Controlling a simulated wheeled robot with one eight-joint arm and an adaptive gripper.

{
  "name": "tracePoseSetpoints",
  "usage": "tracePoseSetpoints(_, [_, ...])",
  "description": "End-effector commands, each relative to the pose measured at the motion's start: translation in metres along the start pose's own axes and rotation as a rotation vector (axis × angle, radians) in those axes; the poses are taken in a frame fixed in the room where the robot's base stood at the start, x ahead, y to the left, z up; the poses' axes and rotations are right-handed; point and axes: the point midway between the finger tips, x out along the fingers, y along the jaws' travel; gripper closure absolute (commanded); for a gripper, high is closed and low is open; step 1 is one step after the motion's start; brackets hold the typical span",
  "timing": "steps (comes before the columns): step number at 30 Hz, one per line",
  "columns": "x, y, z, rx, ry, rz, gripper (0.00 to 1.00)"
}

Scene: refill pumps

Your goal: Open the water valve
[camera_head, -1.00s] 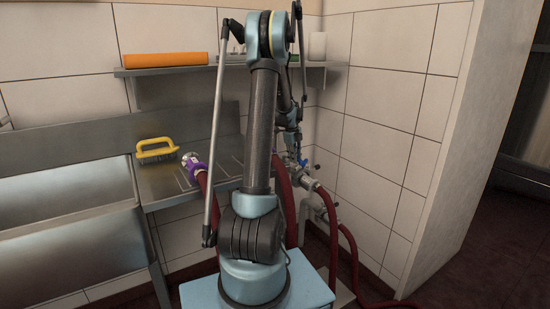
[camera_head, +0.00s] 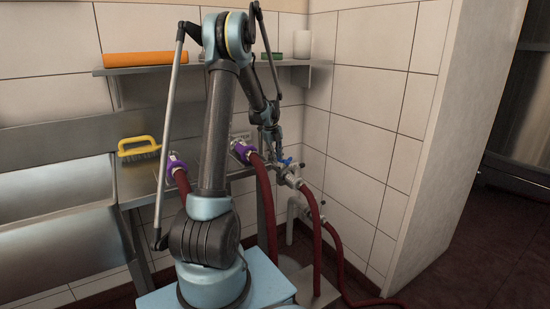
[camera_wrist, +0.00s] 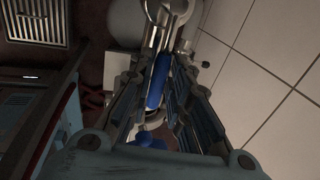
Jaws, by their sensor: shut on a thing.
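The water valve is a metal fitting (camera_head: 291,179) low by the tiled wall, with a small blue handle (camera_head: 287,161) on top. In the head view my gripper (camera_head: 279,153) reaches down to this handle and is small and partly dark there. In the wrist view the fingers of my gripper (camera_wrist: 160,62) close in on both sides of the blue handle (camera_wrist: 157,84), shut on it. The metal valve body shows just beyond the fingertips. Another blue part shows lower between the fingers. The exact turn of the handle is hard to tell.
Dark red hoses (camera_head: 313,225) run from the valve area to the floor. Two purple hose couplings (camera_head: 242,150) stand by the metal counter (camera_head: 135,184). A yellow brush (camera_head: 139,148) lies on it. A shelf (camera_head: 150,70) above holds an orange roll (camera_head: 150,58). A wall corner stands right.

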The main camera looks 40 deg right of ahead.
Motion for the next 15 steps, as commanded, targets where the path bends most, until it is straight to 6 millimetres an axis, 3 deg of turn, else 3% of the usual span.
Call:
tracePoseSetpoints(6, [0.0004, 0.0000, -0.0031, 0.001, 0.004, 0.002, 1.00])
tracePoseSetpoints(7, [0.0005, -0.0001, -0.0034, 0.002, 0.004, 0.002, 0.78])
tracePoseSetpoints(9, [0.0006, -0.0004, -0.0036, 0.002, 0.004, 0.002, 0.62])
tracePoseSetpoints(15, [0.0007, -0.0013, -0.0037, 0.003, 0.004, 0.002, 0.62])
